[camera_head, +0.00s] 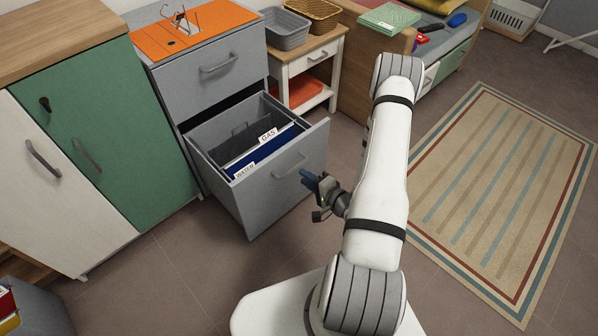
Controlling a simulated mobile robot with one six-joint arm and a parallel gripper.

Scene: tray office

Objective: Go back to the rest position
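My gripper (319,197) is at the end of my white arm, in front of the open lower drawer (270,188) of the grey filing cabinet (208,82). Its fingers point left, toward the drawer's front near the right end. It looks a little apart from the drawer front, though the gap is hard to judge. I see nothing held, but the fingers are too small to tell whether they are open or shut. Blue folders labelled GAS (267,136) and WATER (244,170) stand inside the drawer.
A green and white cabinet (115,130) stands at the left. A side table (310,62) with grey and wicker baskets is behind the drawer. A striped rug (500,190) lies at the right. Floor in front of the drawer is clear. A grey bin (38,310) is at lower left.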

